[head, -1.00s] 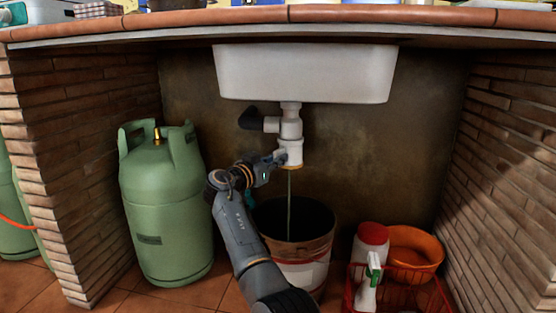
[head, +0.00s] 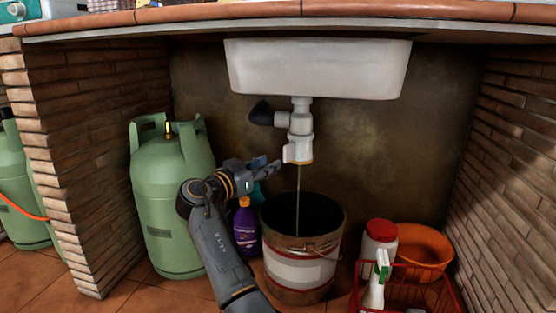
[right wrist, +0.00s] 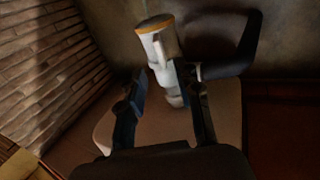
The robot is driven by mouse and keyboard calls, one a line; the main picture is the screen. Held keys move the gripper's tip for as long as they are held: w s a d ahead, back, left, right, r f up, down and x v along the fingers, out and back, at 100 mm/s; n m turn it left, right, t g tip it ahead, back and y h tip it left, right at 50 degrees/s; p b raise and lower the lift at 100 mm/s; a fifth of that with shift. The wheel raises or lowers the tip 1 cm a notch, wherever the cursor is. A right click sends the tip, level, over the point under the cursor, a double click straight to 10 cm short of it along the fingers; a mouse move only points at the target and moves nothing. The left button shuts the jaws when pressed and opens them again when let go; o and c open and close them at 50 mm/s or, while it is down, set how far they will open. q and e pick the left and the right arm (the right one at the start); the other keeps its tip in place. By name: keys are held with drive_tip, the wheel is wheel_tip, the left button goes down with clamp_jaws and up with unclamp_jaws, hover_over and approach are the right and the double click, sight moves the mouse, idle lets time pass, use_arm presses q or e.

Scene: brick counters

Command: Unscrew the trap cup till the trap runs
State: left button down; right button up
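The white trap cup (head: 299,150), with an orange rim at its lower end, hangs under the sink on the white drain pipe (head: 301,121). A thin stream (head: 298,195) runs from it down into the bucket. My right gripper (head: 270,168) is just left of the cup and apart from it. In the right wrist view the fingers of my right gripper (right wrist: 165,85) are spread and empty. The cup (right wrist: 160,48) shows beyond them there, upside down in the picture. My left gripper is in neither view.
The bucket (head: 302,272) stands below the trap. A purple bottle (head: 245,232) stands behind my right arm. A green gas cylinder (head: 172,205) is at left. A red basket (head: 421,300) and an orange bowl (head: 425,246) are at right. The sink (head: 318,70) overhangs; brick walls close both sides.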

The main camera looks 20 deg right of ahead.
drive_tip(key=v, duration=0.2)
drive_tip(key=shift+s+a, duration=0.1)
drive_tip(key=shift+a, duration=0.15)
